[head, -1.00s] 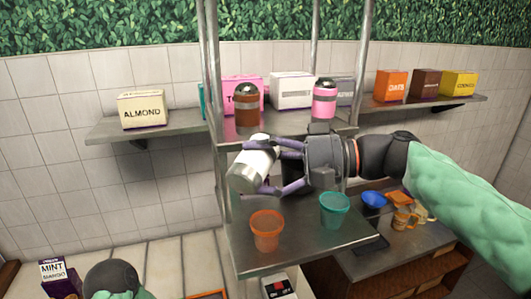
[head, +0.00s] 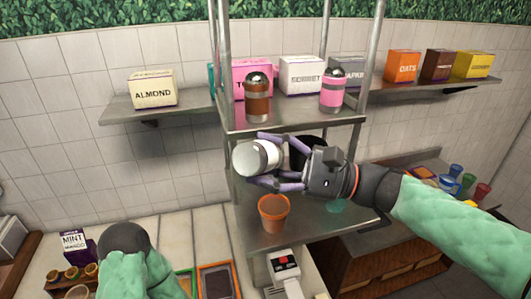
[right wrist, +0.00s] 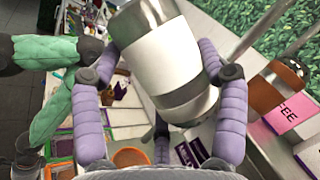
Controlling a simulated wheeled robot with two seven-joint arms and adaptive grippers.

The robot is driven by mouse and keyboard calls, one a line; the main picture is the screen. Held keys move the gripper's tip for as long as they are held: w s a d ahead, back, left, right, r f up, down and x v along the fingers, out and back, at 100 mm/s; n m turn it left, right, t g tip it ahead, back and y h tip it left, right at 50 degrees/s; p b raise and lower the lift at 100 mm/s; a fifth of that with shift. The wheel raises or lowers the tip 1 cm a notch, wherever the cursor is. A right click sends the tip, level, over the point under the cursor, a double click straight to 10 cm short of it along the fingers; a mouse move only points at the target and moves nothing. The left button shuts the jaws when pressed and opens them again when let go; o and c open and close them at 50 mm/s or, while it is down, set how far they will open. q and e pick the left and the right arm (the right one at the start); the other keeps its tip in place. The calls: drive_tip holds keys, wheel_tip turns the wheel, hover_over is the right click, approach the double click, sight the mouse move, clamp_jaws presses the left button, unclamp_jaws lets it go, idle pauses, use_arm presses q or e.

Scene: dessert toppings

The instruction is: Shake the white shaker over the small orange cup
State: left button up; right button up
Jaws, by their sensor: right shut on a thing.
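The white shaker (head: 250,159), white with grey metal parts, is held tipped on its side above the middle shelf. My right gripper (head: 272,162) is shut around it. In the right wrist view the shaker (right wrist: 172,60) lies between the purple fingers (right wrist: 160,100). The small orange cup (head: 274,215) stands upright on the shelf, below the shaker and apart from it. Part of the cup (right wrist: 131,157) shows low in the right wrist view. My left arm shows at the lower left, but its gripper cannot be made out.
A brown shaker (head: 258,98) and a pink shaker (head: 333,92) stand on the shelf above. A teal cup (head: 335,207) is mostly hidden behind my right arm. Metal posts (head: 226,60) frame the shelves. A red-and-white device (head: 285,265) sits below the front edge.

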sight(279, 149)
drive_tip(key=shift+w+f+m+b, duration=0.1)
drive_tip(key=shift+f+m+b, duration=0.3)
drive_tip(key=shift+m, duration=0.1)
drive_tip(key=shift+w+d+f+m+t+y+b, duration=0.2)
drive_tip(key=shift+f+m+t+y+b, duration=0.25)
drive_tip(key=shift+m, duration=0.55)
drive_tip(key=m, duration=0.1)
drive_tip(key=f+m+t, duration=0.1)
drive_tip(key=m, duration=0.1)
drive_tip(key=shift+w+d+f+t+y, duration=0.1)
drive_tip(key=shift+w+d+t+y, duration=0.05)
drive_tip(key=shift+w+t+y, duration=0.15)
drive_tip(key=shift+w+d+r+m+t+p, duration=0.15)
drive_tip(key=shift+r+m+t+p, duration=0.35)
drive_tip(key=shift+r+m+p, duration=0.7)
drive_tip(key=shift+w+r+m+t+p, duration=0.2)
drive_tip(key=shift+r+m+t+p, duration=0.55)
drive_tip(key=shift+r, duration=0.8)
wheel_tip(279, 149, down, 7)
drive_tip(key=b, duration=0.7)
drive_tip(key=shift+g, duration=0.3)
drive_tip(key=shift+r, duration=0.15)
